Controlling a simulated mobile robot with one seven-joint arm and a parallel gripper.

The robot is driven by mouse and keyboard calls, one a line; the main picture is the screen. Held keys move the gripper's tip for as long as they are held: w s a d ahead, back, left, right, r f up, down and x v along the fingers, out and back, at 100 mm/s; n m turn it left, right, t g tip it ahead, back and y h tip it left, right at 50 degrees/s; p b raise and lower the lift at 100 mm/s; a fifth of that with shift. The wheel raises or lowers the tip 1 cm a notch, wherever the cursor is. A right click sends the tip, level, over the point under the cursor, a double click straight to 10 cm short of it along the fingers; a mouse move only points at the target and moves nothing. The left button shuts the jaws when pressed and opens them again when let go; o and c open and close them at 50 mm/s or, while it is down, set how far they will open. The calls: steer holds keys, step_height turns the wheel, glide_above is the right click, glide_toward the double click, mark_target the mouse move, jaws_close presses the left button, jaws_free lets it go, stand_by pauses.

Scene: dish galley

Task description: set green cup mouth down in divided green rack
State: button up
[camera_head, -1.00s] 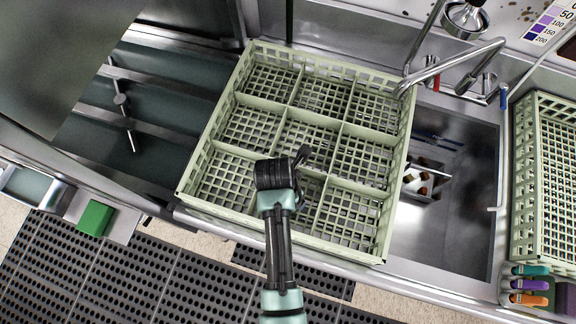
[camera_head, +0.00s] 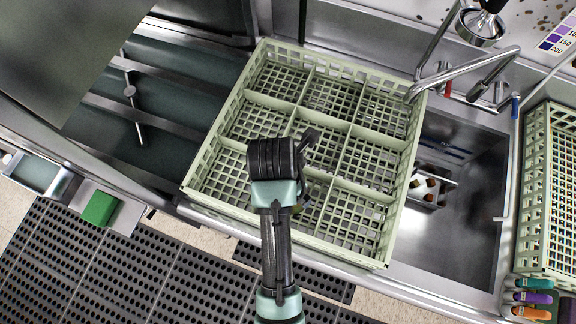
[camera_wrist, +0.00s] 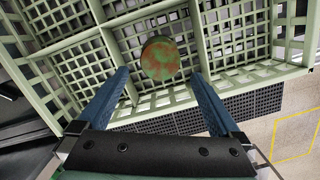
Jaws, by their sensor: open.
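The divided green rack (camera_head: 384,262) is pale green, with a grid of square compartments, and spans the sink edge. In the wrist view, a round green face with rust-brown patches (camera_wrist: 160,58) shows inside one compartment near the rack's front wall; it looks like the green cup's closed base facing up. In the head view, my arm hides most of it, and only a small olive piece (camera_head: 298,208) shows. My gripper (camera_head: 303,150) is above the rack. In the wrist view, its two blue fingers (camera_wrist: 160,76) are spread wide, one either side of the cup, with clear gaps.
A metal faucet (camera_head: 470,70) reaches over the rack's back right corner. A sink basin (camera_head: 455,225) with a small caddy lies to the right. Another pale green rack (camera_head: 535,190) stands at the far right. The other visible compartments look empty.

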steer(key=shift+s+a+r, duration=0.15)
steer(key=shift+r, duration=1.35)
steer(key=w+r+m+t+y, duration=0.1)
steer(key=w+r+m+t, duration=0.7)
steer(key=r, duration=0.6)
steer(key=w+r+m+t, duration=0.45)
steer(key=w+r, duration=0.55)
steer(key=r, duration=0.4)
step_height(320, 180, up, 22)
steer(key=s+m+t, duration=0.3)
steer(key=m+t, duration=0.5)
steer(key=m, duration=0.1)
steer(key=s+d+r+m+t, duration=0.1)
steer(key=s+r+m+t, duration=0.4)
steer(key=s+r, duration=0.4)
step_height(320, 180, up, 5)
steer(key=shift+s+d+f+m, duration=0.2)
steer(key=shift+s+m, duration=0.15)
steer(key=shift+m, duration=0.5)
steer(key=shift+t, duration=0.25)
